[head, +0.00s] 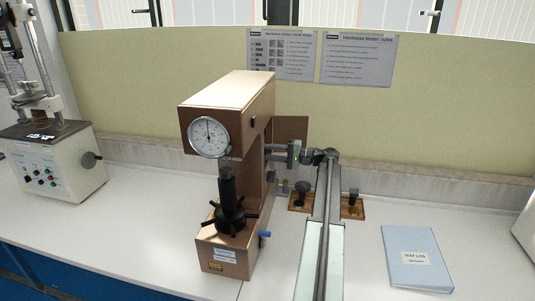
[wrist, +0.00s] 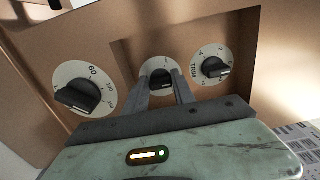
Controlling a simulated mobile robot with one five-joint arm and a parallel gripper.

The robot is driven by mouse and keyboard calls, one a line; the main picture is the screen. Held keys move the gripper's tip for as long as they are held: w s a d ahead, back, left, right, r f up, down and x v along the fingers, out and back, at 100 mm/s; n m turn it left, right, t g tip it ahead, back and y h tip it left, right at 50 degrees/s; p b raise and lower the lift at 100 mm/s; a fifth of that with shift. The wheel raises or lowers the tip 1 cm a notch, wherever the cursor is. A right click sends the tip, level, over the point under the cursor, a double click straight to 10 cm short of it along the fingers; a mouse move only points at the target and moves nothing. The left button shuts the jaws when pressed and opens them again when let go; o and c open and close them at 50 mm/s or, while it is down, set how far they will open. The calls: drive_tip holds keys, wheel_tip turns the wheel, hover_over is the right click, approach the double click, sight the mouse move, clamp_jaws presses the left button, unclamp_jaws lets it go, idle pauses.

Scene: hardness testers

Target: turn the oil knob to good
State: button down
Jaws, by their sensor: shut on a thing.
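The brown hardness tester (head: 225,105) stands on the bench in the head view. Its side panel, seen in the wrist view, carries three black knobs on pale dials. The middle knob (wrist: 162,78) sits in a recessed part of the panel, and my gripper (wrist: 163,90) is shut on it, one finger on each side. The fingers partly cover its dial, and I cannot read its markings, so the oil and good labels are not legible. In the head view my gripper (head: 297,152) is at the tester's right side, with the contact hidden.
A wooden stand (head: 352,207), a blue test log (head: 418,258) and another tester (head: 55,165) are on the bench.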

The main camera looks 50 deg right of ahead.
drive_tip(key=shift+s+f, duration=0.15)
drive_tip(key=c, duration=1)
unclamp_jaws()
drive_tip(key=shift+c, duration=0.2)
drive_tip(key=v, duration=0.8)
drive_tip(key=shift+a, duration=0.1)
